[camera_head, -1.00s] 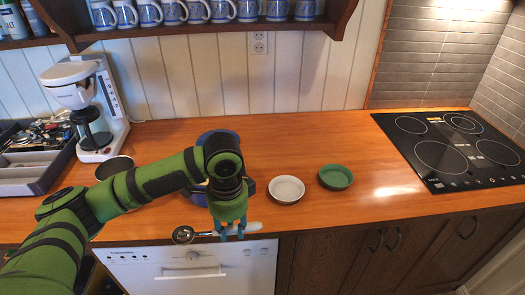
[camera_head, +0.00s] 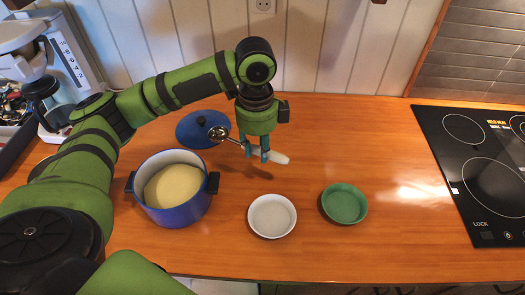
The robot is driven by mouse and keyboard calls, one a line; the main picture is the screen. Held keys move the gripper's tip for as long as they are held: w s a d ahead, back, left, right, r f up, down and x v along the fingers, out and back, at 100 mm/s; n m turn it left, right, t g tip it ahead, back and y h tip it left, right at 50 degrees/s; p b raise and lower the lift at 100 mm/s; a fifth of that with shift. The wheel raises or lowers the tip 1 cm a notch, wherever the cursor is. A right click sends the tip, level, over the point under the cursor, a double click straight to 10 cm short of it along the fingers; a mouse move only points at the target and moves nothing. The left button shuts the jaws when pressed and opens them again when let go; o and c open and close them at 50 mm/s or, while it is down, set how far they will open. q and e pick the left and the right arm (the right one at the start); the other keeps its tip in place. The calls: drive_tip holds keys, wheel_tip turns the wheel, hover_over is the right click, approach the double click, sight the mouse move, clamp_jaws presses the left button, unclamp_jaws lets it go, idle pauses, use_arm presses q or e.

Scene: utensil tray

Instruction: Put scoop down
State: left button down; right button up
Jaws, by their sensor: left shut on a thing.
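The scoop has a round metal bowl (camera_head: 218,133) and a pale handle (camera_head: 271,156). My left gripper (camera_head: 256,154) is shut on the scoop's handle and holds it roughly level, with the bowl to the left. It appears to be above the wooden counter, behind the white bowl; the exact height is hard to tell. The fingers hide part of the handle. My right gripper is not in view.
A blue pot (camera_head: 178,208) with yellowish contents stands at the left. A blue lid (camera_head: 203,128) lies behind it. A white bowl (camera_head: 272,216) and a green bowl (camera_head: 344,203) stand in front. The cooktop (camera_head: 482,165) is at the right. Counter right of the gripper is clear.

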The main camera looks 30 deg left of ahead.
use_arm(q)
drive_tip(key=p, duration=0.1)
hover_over(257, 183)
drive_tip(key=f, duration=0.4)
drive_tip(key=shift+s+f, duration=0.4)
drive_tip(key=f, duration=0.4)
drive_tip(key=shift+w+p, duration=0.3)
drive_tip(key=shift+p, duration=0.1)
drive_tip(key=shift+f, duration=0.5)
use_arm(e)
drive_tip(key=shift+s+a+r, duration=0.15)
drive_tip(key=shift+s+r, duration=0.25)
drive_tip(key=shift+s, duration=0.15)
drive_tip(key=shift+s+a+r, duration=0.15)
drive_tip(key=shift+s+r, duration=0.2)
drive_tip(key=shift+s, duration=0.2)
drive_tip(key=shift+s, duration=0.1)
use_arm(q)
drive_tip(key=c, duration=1.1)
unclamp_jaws()
drive_tip(key=shift+f, duration=0.1)
drive_tip(key=shift+o, duration=0.9)
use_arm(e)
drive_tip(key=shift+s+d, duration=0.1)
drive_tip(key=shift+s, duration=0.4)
